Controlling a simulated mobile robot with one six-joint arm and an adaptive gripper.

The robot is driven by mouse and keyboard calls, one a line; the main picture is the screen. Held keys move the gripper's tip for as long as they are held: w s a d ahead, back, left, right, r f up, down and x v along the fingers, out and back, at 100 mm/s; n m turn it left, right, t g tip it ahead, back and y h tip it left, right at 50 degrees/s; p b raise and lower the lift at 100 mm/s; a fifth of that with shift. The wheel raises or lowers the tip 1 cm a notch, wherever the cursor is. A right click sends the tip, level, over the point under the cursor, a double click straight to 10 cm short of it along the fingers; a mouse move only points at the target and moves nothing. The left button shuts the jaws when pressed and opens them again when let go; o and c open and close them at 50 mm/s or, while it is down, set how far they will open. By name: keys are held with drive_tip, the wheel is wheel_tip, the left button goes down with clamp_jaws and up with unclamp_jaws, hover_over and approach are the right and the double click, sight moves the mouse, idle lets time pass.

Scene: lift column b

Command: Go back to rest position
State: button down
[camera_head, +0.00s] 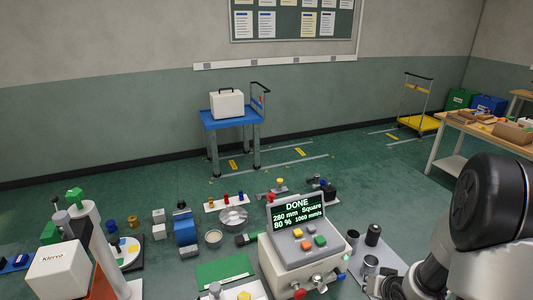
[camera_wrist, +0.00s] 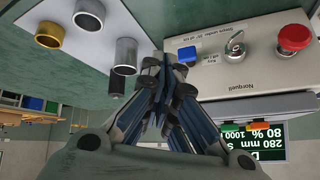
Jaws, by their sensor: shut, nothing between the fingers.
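My gripper (camera_wrist: 163,72) is shut and empty in the wrist view, its fingertips close together. It is beside the white control box (camera_wrist: 255,75), which appears upside down there with a key switch (camera_wrist: 236,45) and a red knob (camera_wrist: 293,38). In the head view the control box (camera_head: 292,258) stands at the bottom middle, its screen (camera_head: 297,210) reading DONE, 280 mm, Square, 80 %, 1000 mm/s. My arm comes in from the right. Whether the fingers touch the box, I cannot tell.
A white plate with metal cups (camera_wrist: 125,55) lies close to my gripper. Many small parts, a green mat (camera_head: 224,271) and a white device (camera_head: 60,270) cover the left. A blue cart (camera_head: 231,122) with a white case stands by the wall. A wooden bench (camera_head: 470,128) stands at right.

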drive_tip(key=s+a+r+n+g+h, duration=0.15)
drive_tip(key=s+r, duration=0.25)
drive_tip(key=r, duration=0.5)
drive_tip(key=s+a+r+m+h, duration=0.1)
drive_tip(key=s+a+r, duration=0.2)
drive_tip(key=r, duration=0.5)
drive_tip(key=s+a+r+n+y, duration=0.1)
drive_tip(key=s+a+r, duration=0.2)
drive_tip(key=s+a, duration=0.2)
drive_tip(key=s+a+r+n+g+y, duration=0.1)
drive_tip(key=s+a+r, duration=0.3)
drive_tip(key=s, duration=0.8)
drive_tip(key=shift+s+a+n+y, duration=0.3)
drive_tip(key=shift+a+n+y, duration=0.05)
drive_tip(key=shift+a, duration=0.85)
drive_tip(key=shift+g, duration=0.25)
